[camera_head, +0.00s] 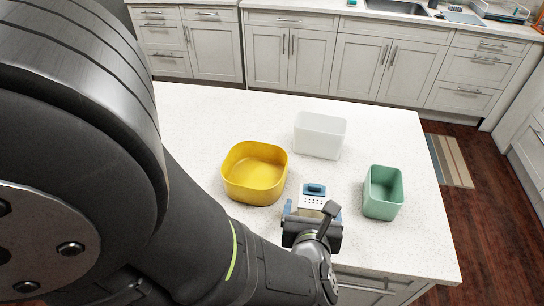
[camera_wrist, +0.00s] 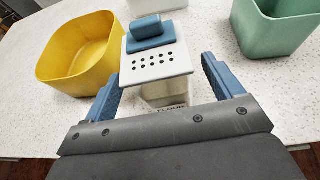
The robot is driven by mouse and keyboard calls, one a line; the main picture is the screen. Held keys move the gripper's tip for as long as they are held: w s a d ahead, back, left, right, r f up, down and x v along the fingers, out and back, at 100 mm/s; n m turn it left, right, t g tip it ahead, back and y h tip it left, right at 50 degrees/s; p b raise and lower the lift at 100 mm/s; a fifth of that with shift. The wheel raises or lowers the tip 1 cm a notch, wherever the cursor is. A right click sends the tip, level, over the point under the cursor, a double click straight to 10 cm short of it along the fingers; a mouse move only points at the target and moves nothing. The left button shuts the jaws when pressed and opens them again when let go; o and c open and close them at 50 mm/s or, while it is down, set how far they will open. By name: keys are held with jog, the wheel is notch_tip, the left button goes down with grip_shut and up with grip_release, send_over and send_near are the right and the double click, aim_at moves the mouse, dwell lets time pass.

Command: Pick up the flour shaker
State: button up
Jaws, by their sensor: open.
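The flour shaker (camera_wrist: 160,68) has a white lid with dark holes, a blue handle on top and a clear body with part of a label showing. In the head view the shaker (camera_head: 313,200) stands on the white counter, just beyond my gripper (camera_head: 309,213). In the wrist view my gripper (camera_wrist: 158,80) is open, with one blue finger on each side of the shaker and a gap on both sides. The lower part of the shaker is hidden behind the gripper's body.
A yellow bin (camera_head: 238,190) stands left of the shaker. A white bin (camera_head: 320,142) stands behind it, and a green bin (camera_head: 383,203) stands to the right. The counter (camera_head: 420,235) is bare at the right, up to its edge.

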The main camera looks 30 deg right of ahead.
jog(key=shift+x, duration=1.35)
jog(key=c, duration=1.2)
jog(key=shift+c, duration=0.2)
jog(key=shift+r, duration=0.15)
